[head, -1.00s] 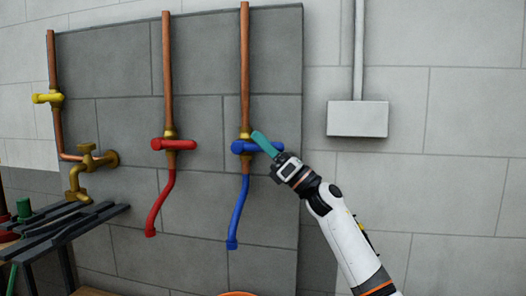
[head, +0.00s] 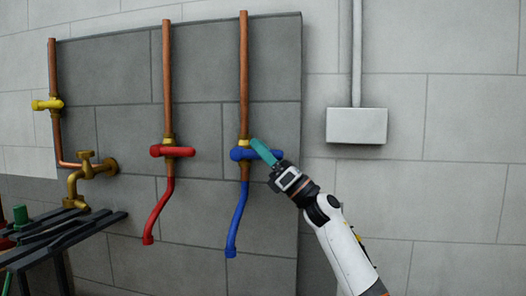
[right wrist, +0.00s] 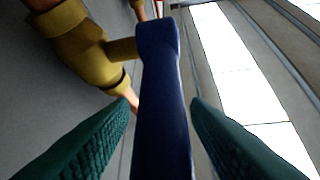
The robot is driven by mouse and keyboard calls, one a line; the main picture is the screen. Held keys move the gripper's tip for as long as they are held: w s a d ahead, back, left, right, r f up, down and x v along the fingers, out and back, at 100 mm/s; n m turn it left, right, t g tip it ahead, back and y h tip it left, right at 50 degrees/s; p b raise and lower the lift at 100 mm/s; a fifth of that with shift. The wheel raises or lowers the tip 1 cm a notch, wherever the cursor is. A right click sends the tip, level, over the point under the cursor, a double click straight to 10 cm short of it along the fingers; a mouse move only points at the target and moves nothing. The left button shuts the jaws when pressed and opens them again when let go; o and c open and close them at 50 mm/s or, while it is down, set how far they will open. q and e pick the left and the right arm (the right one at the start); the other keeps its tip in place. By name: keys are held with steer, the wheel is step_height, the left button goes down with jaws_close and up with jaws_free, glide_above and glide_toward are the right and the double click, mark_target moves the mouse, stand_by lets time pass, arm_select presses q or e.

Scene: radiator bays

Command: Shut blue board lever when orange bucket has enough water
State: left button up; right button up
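The blue lever (head: 240,154) lies level across the right copper pipe, above a blue spout (head: 238,217). My right gripper (head: 263,151) is at the lever's right end. In the right wrist view the blue lever (right wrist: 160,75) runs between the two teal fingers (right wrist: 160,104), with narrow gaps on both sides, so the fingers stand open around it. No water stream shows under the blue spout. The orange bucket is out of view, and its water level cannot be seen. My left gripper is not in view.
A red lever (head: 172,151) and red spout (head: 158,212) are on the middle pipe. A yellow lever (head: 47,104) and brass tap (head: 85,177) are at left, above a dark slatted rack (head: 75,228). A grey box (head: 357,126) is on the right wall.

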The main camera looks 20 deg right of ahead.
steer(key=shift+f, duration=0.1)
steer(key=shift+s+d+f, duration=0.2)
steer(key=shift+f, duration=0.05)
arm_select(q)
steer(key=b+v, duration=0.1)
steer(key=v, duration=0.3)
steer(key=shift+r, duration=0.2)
arm_select(e)
steer(key=v, duration=1.1)
steer(key=shift+f, duration=0.1)
